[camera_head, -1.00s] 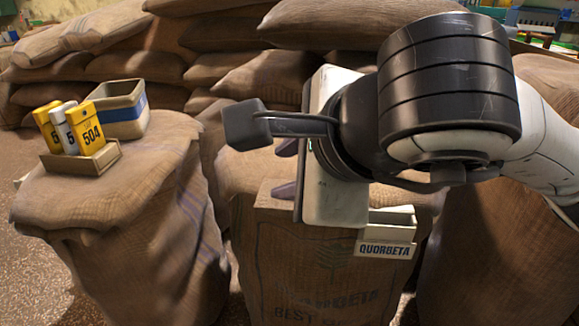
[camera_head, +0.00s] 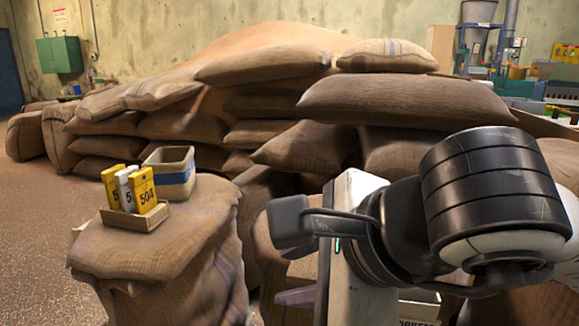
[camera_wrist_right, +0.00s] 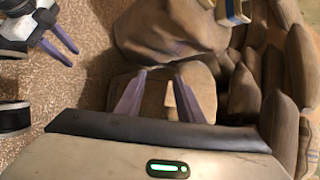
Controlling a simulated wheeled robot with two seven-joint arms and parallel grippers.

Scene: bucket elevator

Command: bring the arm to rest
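My right arm (camera_head: 490,200) reaches in from the right in the head view. Its gripper (camera_head: 290,288) hangs low in front of the middle sack, with part of its fingers hidden. In the right wrist view the right gripper (camera_wrist_right: 163,85) has its two purple fingers apart over a sack top, holding nothing that I can make out. My left gripper (camera_wrist_right: 62,46) shows at the top left of the right wrist view, fingers apart and empty, above the speckled floor. The left arm is not in the head view.
A left sack (camera_head: 150,250) carries a cardboard tray (camera_head: 135,218) with yellow and white packets, one marked 504, and a grey bin (camera_head: 170,172) with a blue band. A small labelled tray (camera_head: 418,308) is partly hidden behind my gripper. Piled sacks (camera_head: 270,65) stand behind. The left floor is clear.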

